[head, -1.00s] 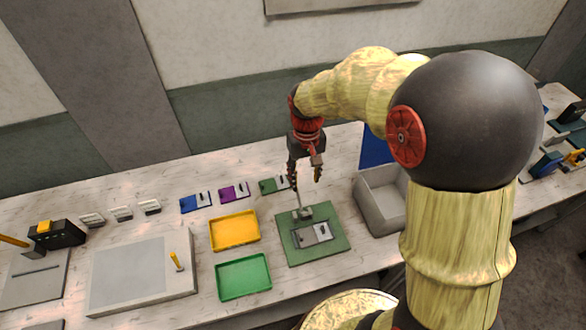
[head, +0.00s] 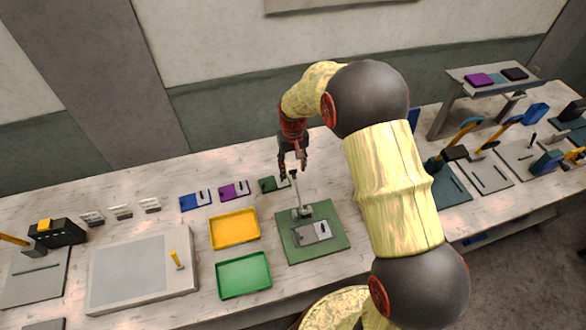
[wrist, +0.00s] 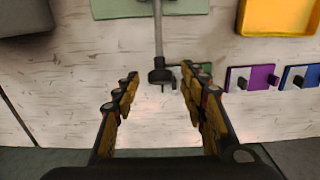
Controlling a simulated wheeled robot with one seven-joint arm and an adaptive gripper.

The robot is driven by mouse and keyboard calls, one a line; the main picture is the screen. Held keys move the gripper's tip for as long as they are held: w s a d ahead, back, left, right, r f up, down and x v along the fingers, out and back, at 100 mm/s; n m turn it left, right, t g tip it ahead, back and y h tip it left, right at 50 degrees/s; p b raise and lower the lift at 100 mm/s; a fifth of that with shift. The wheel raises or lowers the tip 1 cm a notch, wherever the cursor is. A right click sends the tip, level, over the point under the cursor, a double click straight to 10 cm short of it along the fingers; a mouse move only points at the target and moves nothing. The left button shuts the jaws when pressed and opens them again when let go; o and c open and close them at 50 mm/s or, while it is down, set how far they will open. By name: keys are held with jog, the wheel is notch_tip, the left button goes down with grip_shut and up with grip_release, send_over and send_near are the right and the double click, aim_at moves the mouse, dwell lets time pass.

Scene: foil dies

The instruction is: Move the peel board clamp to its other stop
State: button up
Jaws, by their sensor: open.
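The peel board (head: 335,247) is a green plate on the bench, with a grey-and-white piece (head: 312,232) lying on it. The clamp (head: 301,212) sits at its back edge, and a thin grey lever (head: 296,190) rises from it, leaning toward the back wall. My gripper (head: 293,165) is at the lever's upper end, pointing down. In the wrist view the lever (wrist: 158,35) runs down from the board (wrist: 112,10) to a dark end bar (wrist: 160,77). That bar appears between the open fingertips of my gripper (wrist: 159,78); contact cannot be told.
Yellow (head: 235,230) and green (head: 243,276) trays lie left of the board. Blue (head: 195,201), purple (head: 234,190) and green (head: 272,184) pieces lie behind. A grey bin (wrist: 22,18) shows at the wrist view's corner.

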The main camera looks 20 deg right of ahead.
jog(key=shift+f, duration=0.45)
jog(key=shift+c, duration=0.3)
grip_shut()
dwell(0.4)
